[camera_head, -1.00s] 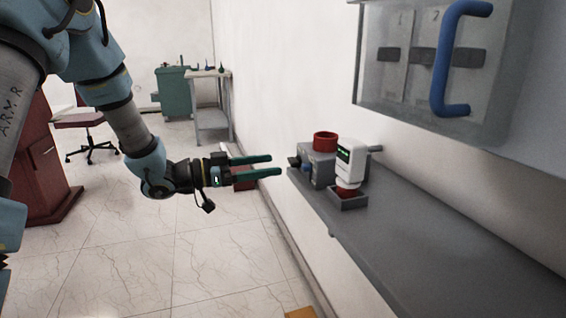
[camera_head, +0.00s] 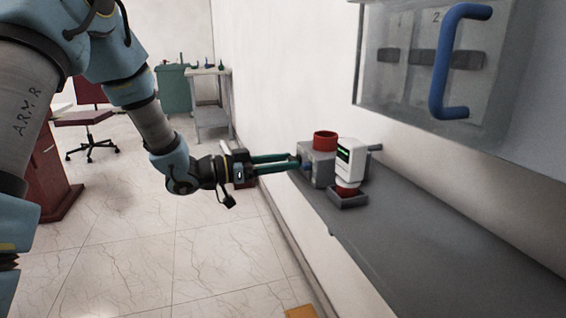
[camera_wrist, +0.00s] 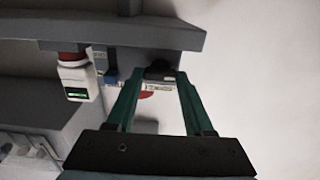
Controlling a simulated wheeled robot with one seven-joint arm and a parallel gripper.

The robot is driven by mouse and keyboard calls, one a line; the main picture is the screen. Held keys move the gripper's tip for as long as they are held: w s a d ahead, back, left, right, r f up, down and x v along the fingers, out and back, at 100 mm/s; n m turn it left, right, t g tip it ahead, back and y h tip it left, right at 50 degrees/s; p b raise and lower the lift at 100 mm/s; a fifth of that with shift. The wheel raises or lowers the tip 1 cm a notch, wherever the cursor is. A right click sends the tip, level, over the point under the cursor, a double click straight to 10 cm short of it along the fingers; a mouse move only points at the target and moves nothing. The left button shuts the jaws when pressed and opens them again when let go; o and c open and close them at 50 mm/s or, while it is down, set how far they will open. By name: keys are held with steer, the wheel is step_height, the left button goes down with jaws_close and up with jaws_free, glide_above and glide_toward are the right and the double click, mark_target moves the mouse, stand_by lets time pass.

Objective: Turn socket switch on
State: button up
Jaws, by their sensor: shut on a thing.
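The grey socket box (camera_head: 318,170) with a red ring (camera_head: 325,139) on top stands at the far end of the grey shelf, against the wall. My gripper (camera_head: 295,162) reaches the box's left side from the left, with its green fingers level. In the wrist view, a dark block (camera_wrist: 160,71), which looks like the socket switch, sits between the two fingertips, and my gripper (camera_wrist: 158,80) is shut on it. The fingertips partly hide the switch in the head view. Its on or off position cannot be told.
A white device (camera_head: 350,158) with a green display stands right beside the box; it also shows in the wrist view (camera_wrist: 78,88). A cabinet with a blue handle (camera_head: 442,65) hangs above the shelf (camera_head: 430,235).

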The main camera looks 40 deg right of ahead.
jaws_close()
